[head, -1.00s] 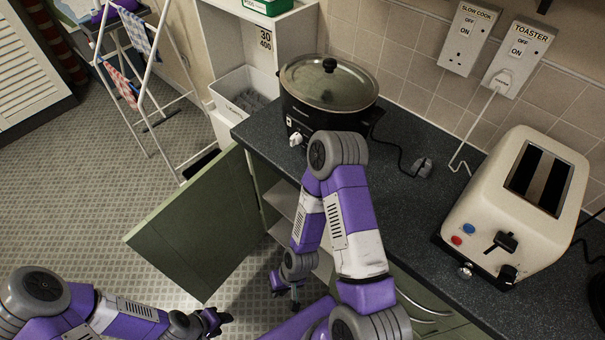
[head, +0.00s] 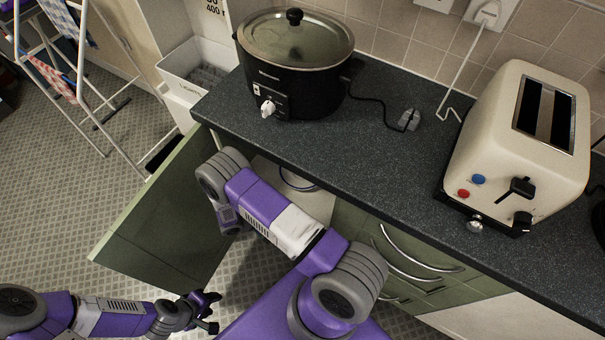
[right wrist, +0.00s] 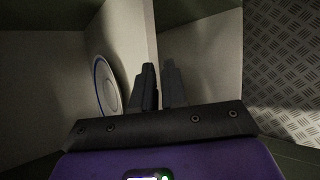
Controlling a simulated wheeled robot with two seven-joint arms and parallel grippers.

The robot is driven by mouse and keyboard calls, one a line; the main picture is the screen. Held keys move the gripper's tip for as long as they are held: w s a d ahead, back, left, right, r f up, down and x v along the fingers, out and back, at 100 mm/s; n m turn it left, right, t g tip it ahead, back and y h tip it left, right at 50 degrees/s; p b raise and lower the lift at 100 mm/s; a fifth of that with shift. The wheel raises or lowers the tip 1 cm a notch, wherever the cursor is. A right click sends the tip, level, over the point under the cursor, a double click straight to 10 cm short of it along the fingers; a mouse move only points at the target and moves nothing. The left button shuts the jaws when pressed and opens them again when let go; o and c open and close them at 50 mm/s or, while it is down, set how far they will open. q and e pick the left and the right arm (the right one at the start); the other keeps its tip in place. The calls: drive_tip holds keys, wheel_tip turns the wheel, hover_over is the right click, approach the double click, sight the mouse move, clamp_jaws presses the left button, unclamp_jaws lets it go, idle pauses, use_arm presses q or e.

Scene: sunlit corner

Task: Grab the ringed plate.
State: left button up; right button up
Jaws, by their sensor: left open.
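The ringed plate, pale with a blue ring, shows in the right wrist view (right wrist: 106,86), standing on edge inside the cupboard against its wall. In the head view a part of the plate (head: 299,181) shows below the counter edge, partly covered by my right arm. My right gripper (right wrist: 160,88) is in the right wrist view, right of the plate and apart from it. Its dark fingers look close together, with shadow around them; their opening is unclear. The head view does not show it. My left gripper (head: 207,312) is open and empty at the lower left, above the floor.
The open green cupboard door (head: 165,225) stands left of my right arm. The counter (head: 400,170) overhangs the cupboard and carries a slow cooker (head: 295,65) and a toaster (head: 520,140). Drawer handles (head: 415,262) stick out at the right. A drying rack (head: 85,80) stands at the left.

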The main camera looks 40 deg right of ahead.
sight(293, 187)
drive_tip(key=w+d+r+t+h, duration=0.2)
drive_tip(key=w+r+t+h, duration=0.15)
drive_tip(key=w, duration=0.35)
drive_tip(key=b+x, duration=0.1)
drive_tip(key=x, duration=0.1)
drive_tip(key=b+x, duration=0.1)
drive_tip(key=x, duration=0.2)
drive_tip(key=b+x, duration=0.1)
drive_tip(key=x, duration=0.1)
drive_tip(key=shift+s+d+f, duration=0.1)
drive_tip(key=shift+s+f, duration=0.15)
drive_tip(key=shift+c, duration=0.3)
clamp_jaws()
drive_tip(key=shift+r, duration=0.1)
